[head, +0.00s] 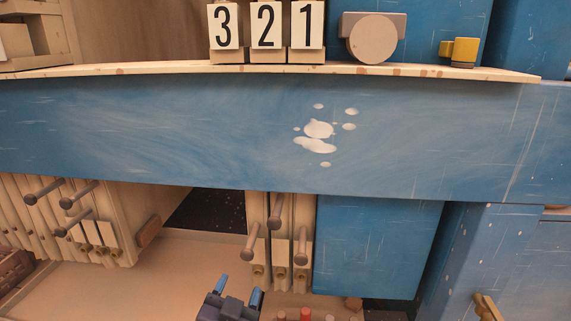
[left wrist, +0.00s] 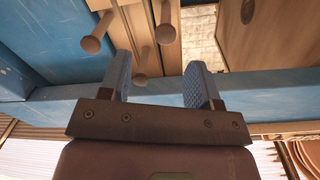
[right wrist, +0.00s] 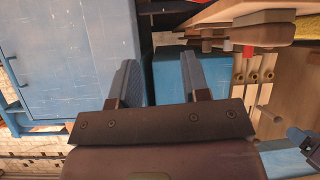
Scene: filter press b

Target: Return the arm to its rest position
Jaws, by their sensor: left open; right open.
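My left gripper (head: 238,289) shows at the bottom of the head view, with its two blue fingers apart and nothing between them. In the left wrist view its fingers (left wrist: 160,82) are also spread and empty, below several round-ended pegs (left wrist: 140,55) on pale plates. The same kind of pegs (head: 276,212) stands out from upright plates just above the gripper in the head view; the gripper looks apart from them. My right gripper (right wrist: 162,82) shows in the right wrist view with its fingers spread and empty. It is not clearly seen in the head view.
A blue beam (head: 200,130) with white splashes crosses the head view. Above it a wooden shelf (head: 160,68) holds number cards (head: 266,28), a round knob (head: 372,38) and a yellow block (head: 464,50). More pegged plates (head: 85,225) stand at left. A blue panel (head: 375,245) is right of the middle plates.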

